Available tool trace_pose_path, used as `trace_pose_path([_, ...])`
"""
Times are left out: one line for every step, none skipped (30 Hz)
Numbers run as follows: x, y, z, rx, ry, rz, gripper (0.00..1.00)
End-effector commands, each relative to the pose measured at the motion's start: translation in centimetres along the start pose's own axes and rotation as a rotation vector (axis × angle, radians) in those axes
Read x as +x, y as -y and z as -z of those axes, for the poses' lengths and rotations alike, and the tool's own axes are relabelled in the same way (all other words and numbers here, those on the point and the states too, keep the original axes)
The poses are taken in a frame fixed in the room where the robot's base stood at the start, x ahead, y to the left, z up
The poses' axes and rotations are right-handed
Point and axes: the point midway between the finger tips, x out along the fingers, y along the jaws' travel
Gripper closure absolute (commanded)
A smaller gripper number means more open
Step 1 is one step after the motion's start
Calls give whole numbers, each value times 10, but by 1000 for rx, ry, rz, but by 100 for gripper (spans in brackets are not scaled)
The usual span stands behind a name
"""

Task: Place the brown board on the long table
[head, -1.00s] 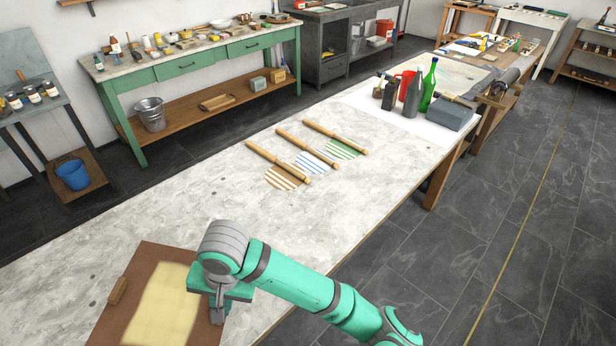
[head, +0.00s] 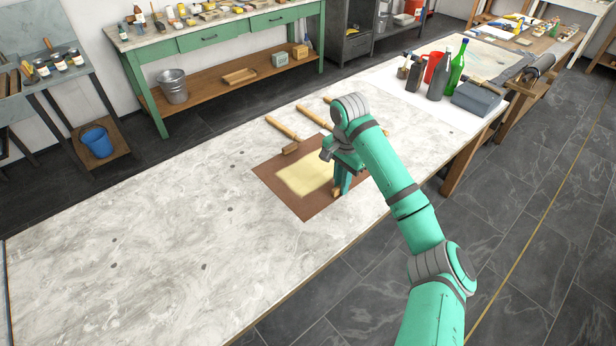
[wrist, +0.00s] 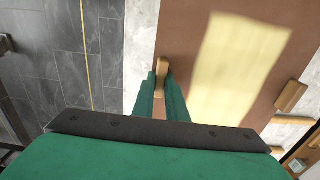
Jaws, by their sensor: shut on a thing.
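The brown board (head: 306,208) has a pale yellow sheet (head: 302,178) on it and a wooden handle (head: 291,148) at its far side. My gripper (head: 337,191) is shut on the near wooden handle, which shows between the fingers in the wrist view (wrist: 162,68). The board also fills the right of the wrist view (wrist: 190,45). It is over the long white marbled table (head: 150,240), looking about level; I cannot tell whether it touches the top. It hides the striped ends of the wooden-handled tools.
Wooden-handled tools (head: 283,129) lie just beyond the board. Bottles, such as the green bottle (head: 457,66), and a grey box (head: 476,99) stand at the table's far right. The table's near left is clear. A green workbench (head: 222,36) stands behind.

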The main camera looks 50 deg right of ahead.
Motion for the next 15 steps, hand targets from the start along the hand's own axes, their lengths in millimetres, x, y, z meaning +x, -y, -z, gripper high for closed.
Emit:
trace_pose_path([4, 5, -8, -3, 1, 0, 100])
trace_pose_path([6, 8, -13, -4, 1, 0, 100])
trace_pose_path([10, 13, -21, -6, 2, 0, 100])
trace_pose_path([13, 16, -26, -6, 2, 0, 100])
trace_pose_path([16, 19, -32, -6, 2, 0, 100])
trace_pose_path([19, 24, -39, -7, 2, 0, 100])
trace_pose_path([22, 27, -44, -7, 1, 0, 100])
trace_pose_path([25, 30, -50, -6, 1, 0, 100])
trace_pose_path([28, 35, -57, -6, 1, 0, 100])
trace_pose_path([30, 38, -61, -5, -1, 0, 100])
trace_pose_path([33, 41, -67, -6, -1, -2, 100])
trace_pose_path([36, 46, -74, -5, -1, 0, 100])
trace_pose_path([43, 47, -77, -4, -1, -2, 100])
trace_pose_path([48, 49, -81, -4, -1, -2, 100])
trace_pose_path([55, 52, -86, -3, -1, -2, 100])
